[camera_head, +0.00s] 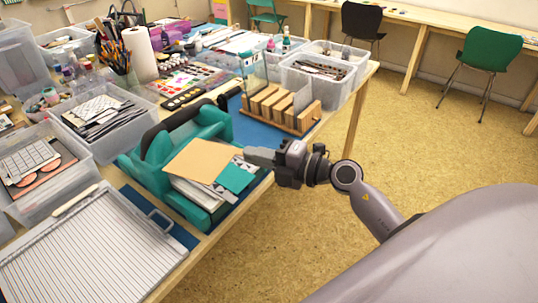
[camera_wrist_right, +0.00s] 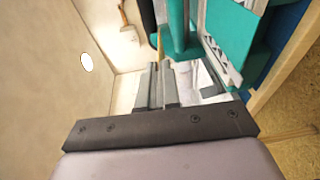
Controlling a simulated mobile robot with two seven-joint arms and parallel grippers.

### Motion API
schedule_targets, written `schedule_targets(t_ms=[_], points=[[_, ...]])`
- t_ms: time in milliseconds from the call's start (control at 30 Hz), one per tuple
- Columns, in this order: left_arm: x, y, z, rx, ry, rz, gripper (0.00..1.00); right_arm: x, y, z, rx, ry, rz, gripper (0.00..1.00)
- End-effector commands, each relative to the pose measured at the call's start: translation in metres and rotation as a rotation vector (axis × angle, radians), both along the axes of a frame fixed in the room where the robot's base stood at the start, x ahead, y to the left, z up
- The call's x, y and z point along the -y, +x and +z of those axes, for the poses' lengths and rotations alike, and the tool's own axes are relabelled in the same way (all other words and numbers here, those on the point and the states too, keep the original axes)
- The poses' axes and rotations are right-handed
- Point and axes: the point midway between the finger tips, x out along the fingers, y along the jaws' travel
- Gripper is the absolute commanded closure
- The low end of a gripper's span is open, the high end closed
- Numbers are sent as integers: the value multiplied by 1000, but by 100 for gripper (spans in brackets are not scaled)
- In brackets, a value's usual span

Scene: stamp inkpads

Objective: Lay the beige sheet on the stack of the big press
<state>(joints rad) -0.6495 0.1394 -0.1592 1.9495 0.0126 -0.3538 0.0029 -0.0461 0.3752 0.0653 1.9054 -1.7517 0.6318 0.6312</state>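The beige sheet (camera_head: 199,161) is flat and tan in the head view. It is over the stack (camera_head: 200,197) of pale sheets in the teal big press (camera_head: 150,160), partly covering it. I cannot tell whether it touches the stack. My right gripper (camera_head: 250,155) comes in from the right and is shut on the sheet's right corner. In the right wrist view, the fingers (camera_wrist_right: 158,85) are close together, with a thin orange-tan edge between their tips. A small teal sheet (camera_head: 236,178) lies beside the beige one at the stack's right side. My left gripper is not in view.
A wooden rack (camera_head: 283,110) stands on the blue mat behind the press. A paper trimmer (camera_head: 85,250) lies in front, and clear bins (camera_head: 45,190) stand at the left. The table's right edge is close to the gripper, with open floor beyond.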

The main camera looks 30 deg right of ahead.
Motion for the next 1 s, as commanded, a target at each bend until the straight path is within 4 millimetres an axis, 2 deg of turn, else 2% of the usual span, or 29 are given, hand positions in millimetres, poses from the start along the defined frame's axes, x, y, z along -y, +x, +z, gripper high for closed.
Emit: schedule_targets(t_ms=[33,100,233,400,867,1000], points=[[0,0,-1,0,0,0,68,15,-3,-13,10,20,-62,100],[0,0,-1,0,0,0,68,31,-6,-20,33,29,-118,100],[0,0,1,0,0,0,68,46,-9,-27,57,36,-172,100],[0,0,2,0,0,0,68,52,-11,-30,70,38,-196,100],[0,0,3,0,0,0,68,54,-13,-30,71,40,-189,100],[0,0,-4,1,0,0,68,54,-14,-41,72,41,-188,100]])
